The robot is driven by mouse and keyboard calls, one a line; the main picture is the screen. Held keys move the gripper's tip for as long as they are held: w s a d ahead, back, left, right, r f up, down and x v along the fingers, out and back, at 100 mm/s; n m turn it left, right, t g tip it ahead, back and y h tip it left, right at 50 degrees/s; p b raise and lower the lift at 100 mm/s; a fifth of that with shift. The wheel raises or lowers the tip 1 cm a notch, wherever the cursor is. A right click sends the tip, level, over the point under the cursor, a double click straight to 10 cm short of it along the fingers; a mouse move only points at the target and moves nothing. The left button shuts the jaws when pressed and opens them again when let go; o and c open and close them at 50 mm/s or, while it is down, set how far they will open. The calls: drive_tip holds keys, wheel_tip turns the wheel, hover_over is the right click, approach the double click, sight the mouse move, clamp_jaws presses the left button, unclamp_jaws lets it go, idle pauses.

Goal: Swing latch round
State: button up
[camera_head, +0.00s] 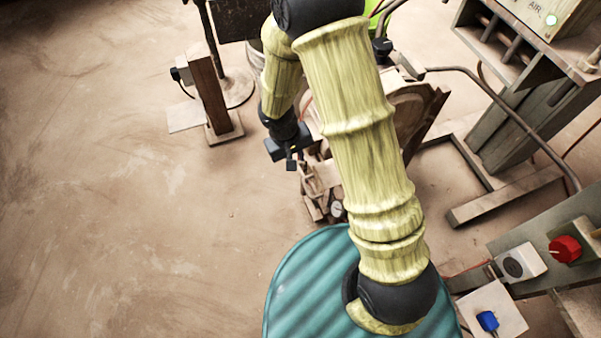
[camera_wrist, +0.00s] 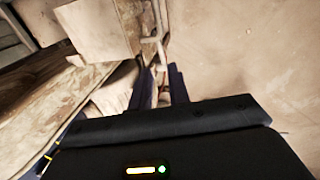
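My gripper (camera_wrist: 160,80) shows in the wrist view as two dark fingers standing apart, with a visible gap between them. A thin pale metal piece (camera_wrist: 155,40), which may be the latch, rises just beyond the fingertips beside a box-shaped block. I cannot tell whether its lower end is between the fingers. In the head view my gripper (camera_head: 291,158) is a small dark shape beside the wooden and metal press parts (camera_head: 318,182). The latch cannot be made out there, and my arm covers much of the press.
A wooden post (camera_head: 208,92) on a base stands at upper left. A metal frame (camera_head: 500,200) is at right. The floor at left is clear.

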sight(302, 173)
drive_tip(key=f+b, duration=0.1)
drive_tip(key=f, duration=0.1)
drive_tip(key=d+f+b, duration=0.1)
drive_tip(key=f, duration=0.2)
drive_tip(key=f+b, duration=0.2)
drive_tip(key=f, duration=0.1)
drive_tip(key=shift+w+d, duration=0.25)
clamp_jaws()
